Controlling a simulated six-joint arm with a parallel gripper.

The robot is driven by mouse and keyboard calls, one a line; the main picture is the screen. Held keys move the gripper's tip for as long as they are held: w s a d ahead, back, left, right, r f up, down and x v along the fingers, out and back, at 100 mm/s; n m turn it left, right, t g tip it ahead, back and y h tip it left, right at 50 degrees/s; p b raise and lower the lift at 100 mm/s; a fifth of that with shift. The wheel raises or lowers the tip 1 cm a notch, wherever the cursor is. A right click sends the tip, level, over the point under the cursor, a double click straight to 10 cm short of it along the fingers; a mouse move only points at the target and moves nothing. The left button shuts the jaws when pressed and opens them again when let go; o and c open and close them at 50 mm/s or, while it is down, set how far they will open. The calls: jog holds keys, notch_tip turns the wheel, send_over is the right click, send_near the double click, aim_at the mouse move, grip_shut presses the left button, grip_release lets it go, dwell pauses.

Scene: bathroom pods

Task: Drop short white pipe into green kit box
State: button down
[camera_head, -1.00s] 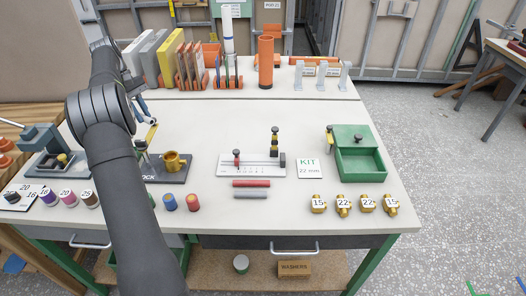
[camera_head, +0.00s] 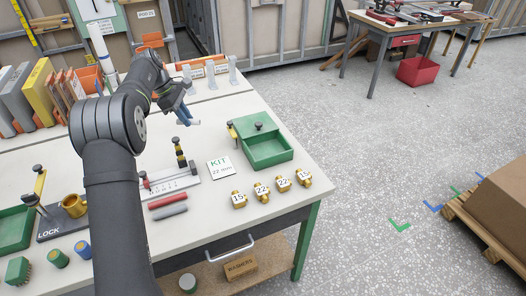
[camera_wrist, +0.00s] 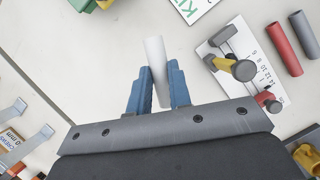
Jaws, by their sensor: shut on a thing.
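The short white pipe (camera_wrist: 155,55) is between the blue fingers of my gripper (camera_wrist: 157,88) in the wrist view, its free end sticking out past the fingertips. In the head view my gripper (camera_head: 190,121) is above the table, left of and behind the green kit box; the pipe cannot be made out there. The green kit box (camera_head: 270,160) is on the right part of the table, with an open compartment in front and a green top with a dark knob behind. A green corner shows at the top left edge of the wrist view (camera_wrist: 88,4).
A KIT 22 mm card (camera_head: 220,169) lies left of the box. Several brass fittings (camera_head: 262,193) stand in front of it. A measuring gauge (camera_head: 170,182) and red (camera_head: 168,201) and grey (camera_head: 170,212) pipes lie further left. Grey upright holders (camera_head: 214,75) stand behind.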

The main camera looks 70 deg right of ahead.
jog(key=s+d, duration=0.6)
jog(key=s, duration=0.6)
send_over(267, 149)
notch_tip(267, 149, down, 2)
jog(key=shift+a+f, duration=0.1)
jog(key=shift+f, duration=2.75)
jog(key=c, duration=1.2)
grip_release()
jog(key=shift+c, duration=0.2)
jog(key=shift+r, duration=0.15)
jog(key=v, duration=1.7)
